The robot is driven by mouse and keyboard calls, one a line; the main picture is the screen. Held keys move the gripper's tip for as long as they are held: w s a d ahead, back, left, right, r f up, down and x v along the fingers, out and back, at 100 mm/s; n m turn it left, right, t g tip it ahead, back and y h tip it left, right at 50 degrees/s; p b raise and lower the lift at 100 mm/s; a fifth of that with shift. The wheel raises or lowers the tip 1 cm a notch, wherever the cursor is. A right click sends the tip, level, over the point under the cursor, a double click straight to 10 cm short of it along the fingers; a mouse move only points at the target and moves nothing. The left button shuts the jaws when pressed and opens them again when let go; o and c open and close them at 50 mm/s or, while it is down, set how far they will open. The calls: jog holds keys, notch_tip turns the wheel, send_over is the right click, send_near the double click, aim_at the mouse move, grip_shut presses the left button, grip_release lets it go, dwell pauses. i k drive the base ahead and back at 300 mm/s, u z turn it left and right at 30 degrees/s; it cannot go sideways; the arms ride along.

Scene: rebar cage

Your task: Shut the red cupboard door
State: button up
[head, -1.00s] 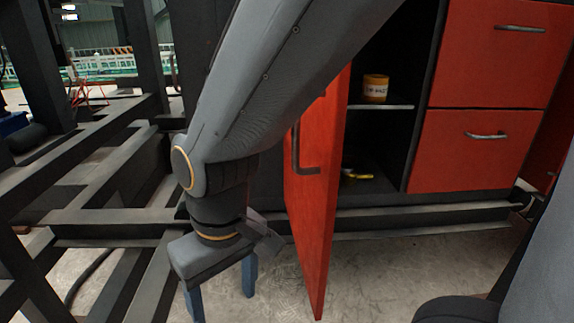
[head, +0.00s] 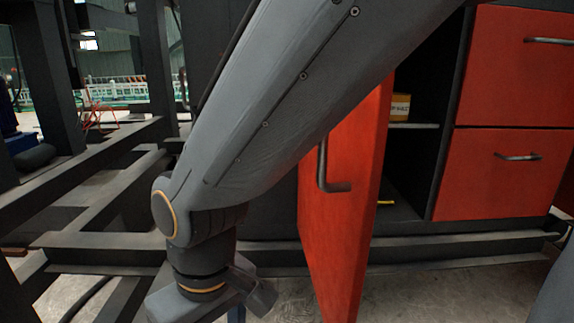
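The red cupboard door (head: 345,215) stands open in the head view, swung out toward me. Its dark bar handle (head: 325,168) is on the face turned to the left. The dark cupboard interior (head: 415,165) shows to the right of the door. My arm crosses in front of the door's upper part and hides it. My gripper hangs at the bottom, left of the door and apart from its handle. Its fingers are almost wholly cut off by the frame's lower edge.
A yellow container (head: 400,107) stands on a shelf (head: 412,125) inside the cupboard. Red drawers (head: 503,172) with bar handles are to the right. Dark steel beams (head: 90,195) fill the left side. Concrete floor shows below the cupboard.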

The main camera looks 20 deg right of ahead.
aim_at(339, 179)
jog(key=k, duration=1.25)
jog(key=u, duration=0.25)
jog(key=i, duration=0.8)
jog(key=z, duration=0.15)
